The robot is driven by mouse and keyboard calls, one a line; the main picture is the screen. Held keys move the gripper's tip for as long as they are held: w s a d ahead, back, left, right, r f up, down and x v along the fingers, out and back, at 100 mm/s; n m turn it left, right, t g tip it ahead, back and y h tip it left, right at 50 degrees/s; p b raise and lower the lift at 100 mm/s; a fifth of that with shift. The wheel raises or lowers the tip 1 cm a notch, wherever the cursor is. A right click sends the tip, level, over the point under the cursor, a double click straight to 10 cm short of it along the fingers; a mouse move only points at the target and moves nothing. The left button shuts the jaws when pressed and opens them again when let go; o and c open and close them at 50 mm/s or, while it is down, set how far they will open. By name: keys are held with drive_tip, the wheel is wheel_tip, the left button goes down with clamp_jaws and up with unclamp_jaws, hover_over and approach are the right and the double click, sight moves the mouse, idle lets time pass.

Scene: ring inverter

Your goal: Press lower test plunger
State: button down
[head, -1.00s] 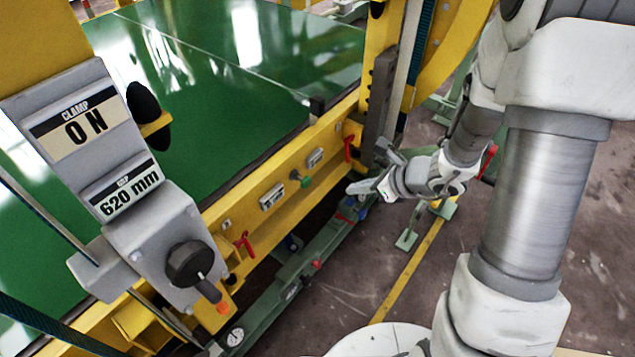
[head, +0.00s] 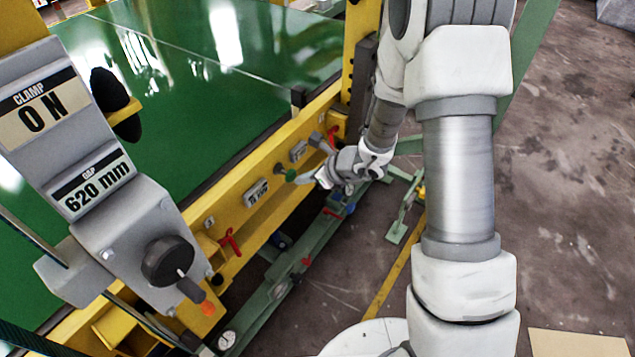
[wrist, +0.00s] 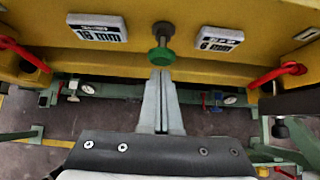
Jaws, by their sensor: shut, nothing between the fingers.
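A green-headed plunger (wrist: 162,55) sticks out of the yellow beam on a grey stem in the wrist view. It also shows in the head view as a small green knob (head: 290,175). My gripper (wrist: 161,74) is shut and empty, its fingertips together just below the green head in the wrist view. In the head view my gripper (head: 308,179) is just right of the green knob. I cannot tell whether the fingertips touch the knob.
Small display plates (wrist: 97,28) and (wrist: 217,39) sit either side of the plunger. Red handles (wrist: 276,74) stand out at both sides of the beam. A grey control box (head: 130,210) stands at the left. A green rail (head: 265,300) runs low along the floor.

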sight(291, 176)
drive_tip(key=shift+w+a, duration=0.2)
drive_tip(key=shift+a, duration=0.1)
drive_tip(key=shift+w+a+f+b, duration=0.1)
drive_tip(key=shift+w+a+b, duration=0.3)
drive_tip(key=shift+a, duration=0.05)
drive_tip(key=shift+w+a, duration=0.2)
drive_tip(key=shift+a, duration=0.1)
